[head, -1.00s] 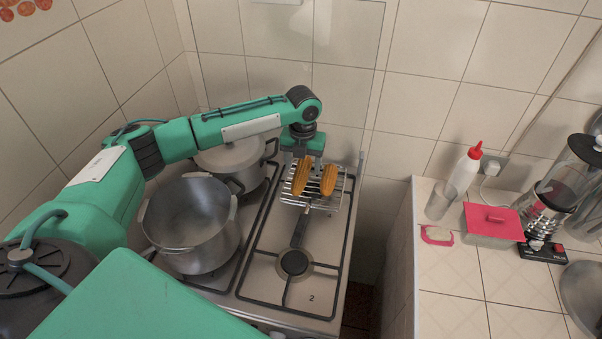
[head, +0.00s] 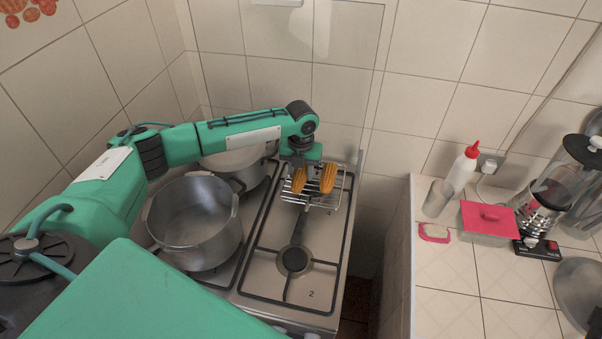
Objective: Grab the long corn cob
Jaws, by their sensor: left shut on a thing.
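Two orange-yellow corn cobs lie side by side on a small wire grill rack (head: 343,197) at the back right of the stove. The left cob (head: 296,181) looks the longer one, and my gripper hides its far end. The right cob (head: 328,178) lies just beside it, with its near end in plain view. My left gripper (head: 300,166) points down and is shut on the left cob, low over the rack. Its fingertips are mostly hidden by the wrist. My right gripper is out of view.
A large open pot (head: 194,222) stands on the left burners, with a lidded pot (head: 238,160) behind it. The front right burner (head: 294,260) is free. A gap separates the stove from the tiled counter (head: 448,309), which holds a bottle (head: 463,168), a glass and a red-lidded box.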

